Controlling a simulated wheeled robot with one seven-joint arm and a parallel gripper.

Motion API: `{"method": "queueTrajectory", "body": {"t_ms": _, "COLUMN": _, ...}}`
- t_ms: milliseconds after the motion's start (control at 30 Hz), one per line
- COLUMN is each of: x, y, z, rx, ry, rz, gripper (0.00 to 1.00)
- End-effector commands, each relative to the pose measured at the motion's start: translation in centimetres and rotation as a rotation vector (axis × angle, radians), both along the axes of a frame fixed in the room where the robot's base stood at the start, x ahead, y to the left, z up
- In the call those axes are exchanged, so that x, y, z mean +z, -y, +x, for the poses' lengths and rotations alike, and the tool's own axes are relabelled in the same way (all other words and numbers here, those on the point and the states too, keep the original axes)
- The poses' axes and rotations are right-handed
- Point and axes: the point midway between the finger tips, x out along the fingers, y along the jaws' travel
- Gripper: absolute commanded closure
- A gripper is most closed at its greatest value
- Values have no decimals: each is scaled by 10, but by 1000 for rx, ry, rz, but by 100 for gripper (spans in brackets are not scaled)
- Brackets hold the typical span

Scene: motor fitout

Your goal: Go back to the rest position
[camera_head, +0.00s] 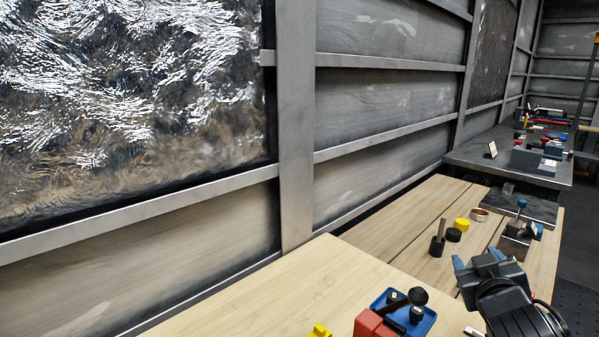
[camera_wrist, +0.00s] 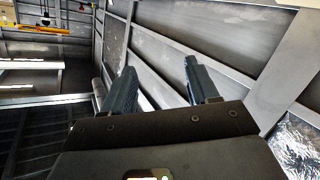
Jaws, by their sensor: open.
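My gripper (camera_head: 480,262) is at the lower right of the head view, raised above the near wooden workbench and pointing up and away. Its two blue fingers stand apart with nothing between them. In the wrist view the gripper (camera_wrist: 163,85) shows both fingers spread, with only the wall panels and metal rails behind them. No object touches the fingers in either view.
The near wooden bench (camera_head: 270,290) holds a blue tray (camera_head: 420,325), a red block (camera_head: 372,325) and a yellow part (camera_head: 320,331). Farther back stand a yellow cylinder (camera_head: 462,224), a black holder (camera_head: 437,246) and a dark bench (camera_head: 470,158). The wall runs along the left.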

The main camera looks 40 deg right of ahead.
Motion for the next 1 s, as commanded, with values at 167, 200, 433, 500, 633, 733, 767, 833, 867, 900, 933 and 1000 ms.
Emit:
{"method": "queueTrajectory", "body": {"t_ms": 167, "x": -35, "y": -62, "z": -10, "rx": 248, "ry": -59, "rz": -25, "gripper": 41}}
{"method": "queueTrajectory", "body": {"t_ms": 200, "x": -43, "y": -77, "z": -15, "rx": 301, "ry": -66, "rz": -22, "gripper": 41}}
{"method": "queueTrajectory", "body": {"t_ms": 433, "x": -78, "y": -167, "z": -57, "rx": 568, "ry": -74, "rz": 51, "gripper": 41}}
{"method": "queueTrajectory", "body": {"t_ms": 500, "x": -84, "y": -194, "z": -75, "rx": 635, "ry": -66, "rz": 89, "gripper": 41}}
{"method": "queueTrajectory", "body": {"t_ms": 633, "x": -89, "y": -242, "z": -112, "rx": 734, "ry": -35, "rz": 175, "gripper": 41}}
{"method": "queueTrajectory", "body": {"t_ms": 733, "x": -86, "y": -276, "z": -142, "rx": 786, "ry": -1, "rz": 251, "gripper": 41}}
{"method": "queueTrajectory", "body": {"t_ms": 767, "x": -84, "y": -284, "z": -150, "rx": 795, "ry": 11, "rz": 275, "gripper": 41}}
{"method": "queueTrajectory", "body": {"t_ms": 833, "x": -78, "y": -302, "z": -168, "rx": 813, "ry": 38, "rz": 324, "gripper": 41}}
{"method": "queueTrajectory", "body": {"t_ms": 867, "x": -75, "y": -309, "z": -175, "rx": 818, "ry": 49, "rz": 341, "gripper": 41}}
{"method": "queueTrajectory", "body": {"t_ms": 900, "x": -71, "y": -316, "z": -183, "rx": 821, "ry": 64, "rz": 365, "gripper": 41}}
{"method": "queueTrajectory", "body": {"t_ms": 933, "x": -69, "y": -320, "z": -188, "rx": 822, "ry": 74, "rz": 380, "gripper": 41}}
{"method": "queueTrajectory", "body": {"t_ms": 1000, "x": -63, "y": -329, "z": -197, "rx": 822, "ry": 94, "rz": 408, "gripper": 41}}
